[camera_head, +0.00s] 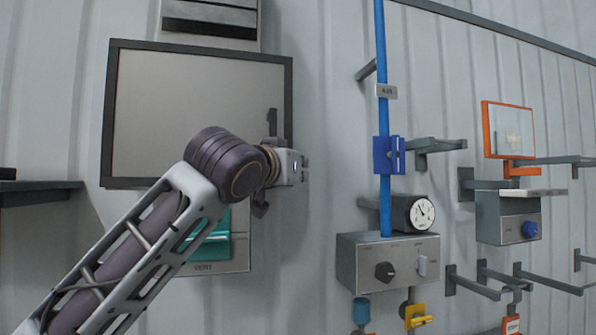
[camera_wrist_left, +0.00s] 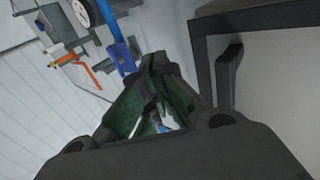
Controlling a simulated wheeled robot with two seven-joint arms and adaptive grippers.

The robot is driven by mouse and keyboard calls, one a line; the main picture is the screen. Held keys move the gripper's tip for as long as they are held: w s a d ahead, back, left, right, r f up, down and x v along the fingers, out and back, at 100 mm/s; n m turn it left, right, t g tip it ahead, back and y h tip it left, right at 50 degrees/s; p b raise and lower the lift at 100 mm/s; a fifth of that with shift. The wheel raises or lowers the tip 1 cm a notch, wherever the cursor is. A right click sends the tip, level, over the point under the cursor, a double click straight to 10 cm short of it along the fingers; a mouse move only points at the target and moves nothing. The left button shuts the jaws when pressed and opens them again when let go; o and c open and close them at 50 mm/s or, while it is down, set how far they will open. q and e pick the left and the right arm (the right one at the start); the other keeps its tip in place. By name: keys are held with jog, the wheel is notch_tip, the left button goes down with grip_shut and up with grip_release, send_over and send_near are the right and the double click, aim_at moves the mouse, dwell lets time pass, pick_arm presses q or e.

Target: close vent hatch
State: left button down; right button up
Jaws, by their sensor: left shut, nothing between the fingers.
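The vent hatch (camera_head: 190,110) is a grey panel in a dark frame, in the upper left of the head view. A dark upright handle (camera_head: 272,121) is at its right side. The handle also shows in the wrist view (camera_wrist_left: 229,76), right of the fingers. My left gripper (camera_head: 303,168) is beside the hatch's lower right corner, below the handle and apart from it. Its fingers (camera_wrist_left: 154,62) are shut and empty. My left arm covers part of the area under the hatch. The hatch's exact angle to the wall is hard to tell. My right gripper is not in view.
A teal part (camera_head: 214,245) on a labelled plate shows below the hatch, partly behind my arm. To the right are a blue upright pole (camera_head: 382,110), a grey control box (camera_head: 388,262), a gauge (camera_head: 422,212) and several wall hooks. Bare wall lies between hatch and pole.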

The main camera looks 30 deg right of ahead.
pick_arm(q)
jog(key=s+a+b, duration=0.2)
jog(key=s+b, duration=0.1)
jog(key=s, duration=0.5)
jog(key=shift+s+a+f, duration=0.15)
jog(key=shift+s+a, duration=0.05)
jog(key=shift+s, duration=0.2)
dwell(0.5)
